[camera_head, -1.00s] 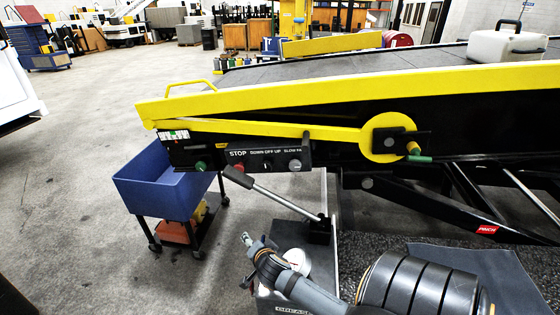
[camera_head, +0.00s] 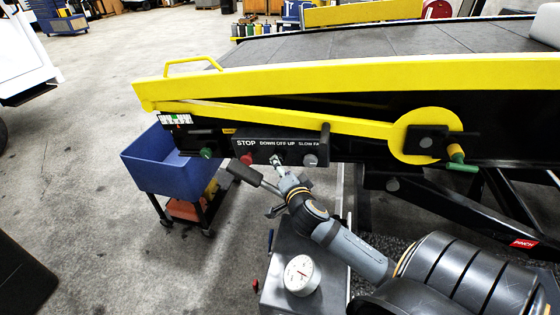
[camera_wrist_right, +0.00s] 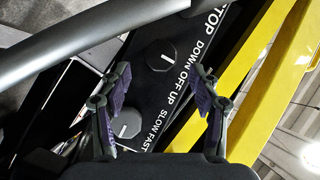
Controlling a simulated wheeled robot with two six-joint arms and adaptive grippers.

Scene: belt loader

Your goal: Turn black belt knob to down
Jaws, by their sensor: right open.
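The control panel (camera_head: 265,146) is a black box under the yellow side rail, lettered STOP, DOWN OFF UP and SLOW FAST. The black belt knob (camera_wrist_right: 160,55) sits beside DOWN OFF UP in the right wrist view. Its small white mark appears to face OFF. In the head view my right gripper hides this knob. My right gripper (camera_head: 278,163) is at the panel's lower edge. In the wrist view its open, empty fingers (camera_wrist_right: 162,85) stand either side of the panel, with the knob ahead between them, apparently untouched. My left gripper is not in view.
A red stop button (camera_head: 246,159) and a grey speed knob (camera_wrist_right: 127,124) flank the belt knob. A grease box with a gauge (camera_head: 300,275) stands under my arm; a blue cart (camera_head: 168,173) stands left.

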